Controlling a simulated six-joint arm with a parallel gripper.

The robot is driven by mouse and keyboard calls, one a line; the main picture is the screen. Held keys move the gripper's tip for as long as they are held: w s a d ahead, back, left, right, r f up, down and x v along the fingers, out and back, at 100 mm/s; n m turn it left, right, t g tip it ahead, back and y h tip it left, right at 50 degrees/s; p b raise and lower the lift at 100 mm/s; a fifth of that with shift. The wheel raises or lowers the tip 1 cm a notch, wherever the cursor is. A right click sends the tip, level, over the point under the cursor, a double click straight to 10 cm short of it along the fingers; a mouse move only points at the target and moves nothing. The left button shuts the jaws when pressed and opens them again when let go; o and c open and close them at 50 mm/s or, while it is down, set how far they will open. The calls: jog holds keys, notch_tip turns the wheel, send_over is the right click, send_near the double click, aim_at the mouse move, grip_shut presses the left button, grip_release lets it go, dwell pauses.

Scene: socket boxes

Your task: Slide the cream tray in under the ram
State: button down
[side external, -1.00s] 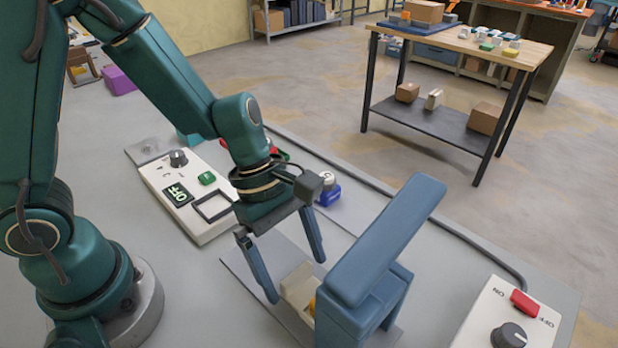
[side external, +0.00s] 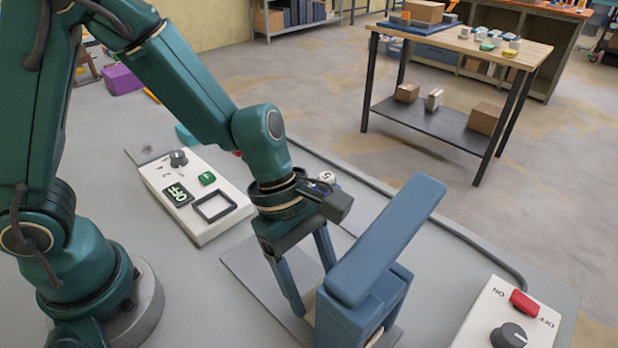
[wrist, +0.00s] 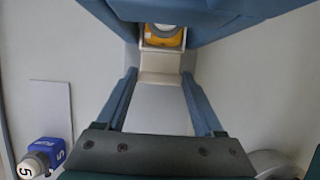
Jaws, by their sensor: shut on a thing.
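The cream tray (wrist: 161,62) shows in the wrist view between my fingers, with a yellow-orange piece with a white top (wrist: 165,36) at its far end. My gripper (side external: 315,290) is shut on the tray's near part, one finger on each side. The tray's far end reaches the blue press, whose body also shows in the wrist view (wrist: 240,14). In the side view the blue press (side external: 365,305) with its long top beam (side external: 388,240) hides nearly all of the tray. The ram's underside is hidden, so I cannot tell how far under it the tray is.
A grey plate (side external: 246,262) lies under the tray. A white panel with a dial and OFF display (side external: 195,195) stands left; another with a red switch and knob (side external: 508,318) stands right. A blue bottle marked 5 (wrist: 47,152) shows lower left in the wrist view.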

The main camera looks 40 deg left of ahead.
jog(key=shift+d+r, duration=0.1)
jog(key=shift+d, duration=0.15)
grip_release()
jog(key=shift+a, duration=0.1)
jog(key=v, duration=0.3)
jog(key=shift+w+a+r, duration=0.1)
jog(key=shift+r, duration=0.25)
jog(key=shift+a+r, duration=0.3)
jog(key=shift+r, duration=0.3)
